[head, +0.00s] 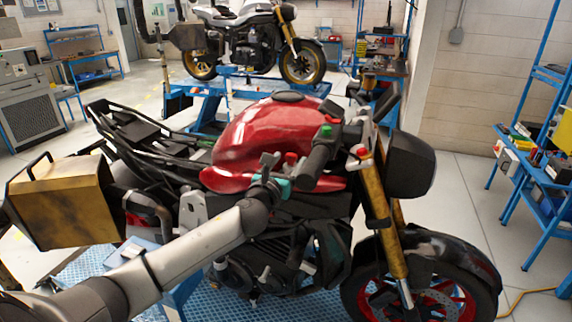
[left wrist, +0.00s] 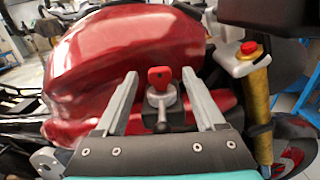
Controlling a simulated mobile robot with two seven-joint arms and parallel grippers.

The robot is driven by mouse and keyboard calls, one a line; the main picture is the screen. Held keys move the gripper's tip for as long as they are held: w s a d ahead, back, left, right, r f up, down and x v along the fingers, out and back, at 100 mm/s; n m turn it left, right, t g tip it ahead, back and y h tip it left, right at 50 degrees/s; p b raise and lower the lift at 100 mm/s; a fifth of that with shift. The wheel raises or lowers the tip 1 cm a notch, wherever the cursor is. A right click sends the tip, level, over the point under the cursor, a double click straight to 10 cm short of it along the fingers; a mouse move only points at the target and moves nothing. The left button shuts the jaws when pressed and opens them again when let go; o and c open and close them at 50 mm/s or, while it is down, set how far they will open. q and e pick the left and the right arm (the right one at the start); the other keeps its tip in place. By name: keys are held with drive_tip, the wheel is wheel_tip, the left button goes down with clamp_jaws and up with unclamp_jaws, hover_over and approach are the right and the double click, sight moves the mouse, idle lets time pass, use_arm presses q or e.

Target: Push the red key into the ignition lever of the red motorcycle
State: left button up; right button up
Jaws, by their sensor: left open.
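The red motorcycle (head: 265,135) stands in the middle of the head view, and its red tank (left wrist: 125,50) fills the upper left of the left wrist view. The red key (left wrist: 160,76) stands upright above the silver, round ignition lever (left wrist: 161,97). I cannot tell how deep the key sits. My left gripper (left wrist: 159,82) is open, with one finger on each side of the key and visible gaps to both. In the head view, my left gripper (head: 279,161) is beside the tank, near the handlebar. A small red spot there seems to be the key. My right gripper is not in view.
The black handlebar grip (head: 318,160) is close to the right of my gripper. A gold fork (head: 385,220) with a red cap (left wrist: 248,47) stands farther right. A second motorcycle (head: 250,40) is behind on a blue lift. Blue shelves (head: 545,150) stand at right.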

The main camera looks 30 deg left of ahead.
use_arm(q)
drive_tip(key=shift+s, duration=0.15)
drive_tip(key=b+v, duration=0.1)
drive_tip(key=v, duration=1.4)
drive_tip(key=shift+b, duration=0.35)
